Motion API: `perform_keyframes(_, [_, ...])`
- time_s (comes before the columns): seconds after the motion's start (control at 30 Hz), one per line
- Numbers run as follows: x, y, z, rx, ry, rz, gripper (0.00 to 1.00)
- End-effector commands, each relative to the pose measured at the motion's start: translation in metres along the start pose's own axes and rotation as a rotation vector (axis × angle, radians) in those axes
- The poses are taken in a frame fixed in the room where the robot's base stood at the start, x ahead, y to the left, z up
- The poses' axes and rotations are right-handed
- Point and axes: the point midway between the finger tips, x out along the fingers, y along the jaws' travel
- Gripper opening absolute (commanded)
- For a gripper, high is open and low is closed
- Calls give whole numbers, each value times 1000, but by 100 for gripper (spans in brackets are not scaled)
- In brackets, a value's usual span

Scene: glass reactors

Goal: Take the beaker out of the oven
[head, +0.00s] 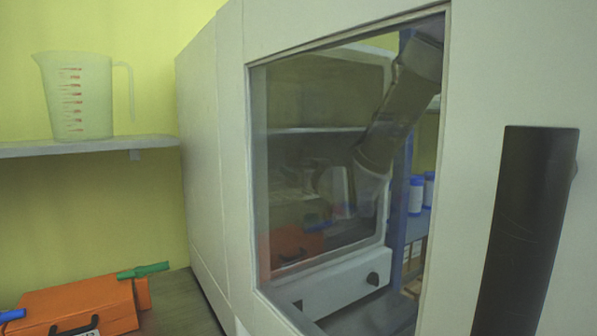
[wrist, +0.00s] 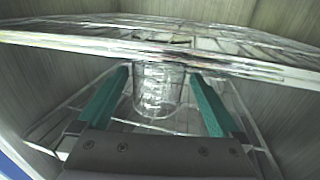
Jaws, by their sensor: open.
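My gripper (wrist: 160,80) is open, with one teal finger on each side of the beaker and small gaps to the glass. In the head view the oven door (head: 222,130) stands open and fills much of the picture. Through its window my arm reaches toward the oven body (head: 335,288). The beaker cannot be made out clearly there.
A black door handle (head: 527,230) is at the right in the head view. A plastic measuring jug (head: 78,95) stands on a shelf (head: 85,146) at the left. An orange case (head: 80,306) lies below it. A bright rack edge (wrist: 160,58) crosses above the fingertips.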

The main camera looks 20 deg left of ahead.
Motion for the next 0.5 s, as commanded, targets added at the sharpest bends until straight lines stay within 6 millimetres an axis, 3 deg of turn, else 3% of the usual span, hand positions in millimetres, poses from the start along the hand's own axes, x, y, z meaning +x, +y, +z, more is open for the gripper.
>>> perform_keyframes(0.33, [43, 0, 2, 1, 1, 1, 100])
perform_keyframes(0.5, [55, 0, 1, 0, 0, 0, 100])
